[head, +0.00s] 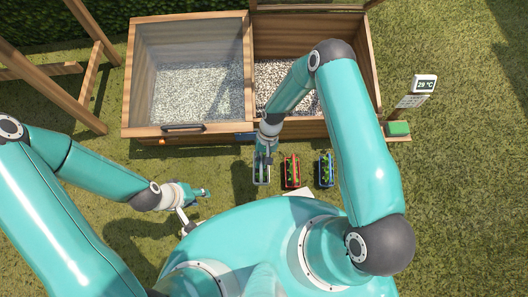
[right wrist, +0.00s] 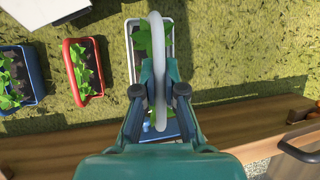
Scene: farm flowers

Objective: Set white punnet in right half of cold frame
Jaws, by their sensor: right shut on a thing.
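The white punnet (head: 261,178) holds green seedlings and stands on the grass in front of the cold frame (head: 185,131); it also shows in the right wrist view (right wrist: 131,55). My right gripper (head: 264,155) is over it, with its fingers shut on the punnet's white handle (right wrist: 157,60). The cold frame's left half is under a glazed lid; its right half (head: 340,65) is open, with gravel inside, partly hidden by my right arm. My left gripper (head: 203,192) is low over the grass at left, apart from everything; its jaw opening is too small to tell.
A red punnet (head: 291,172) and a blue punnet (head: 326,170), both with seedlings, stand right of the white one. The wooden front wall (right wrist: 60,150) lies close to the white punnet.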

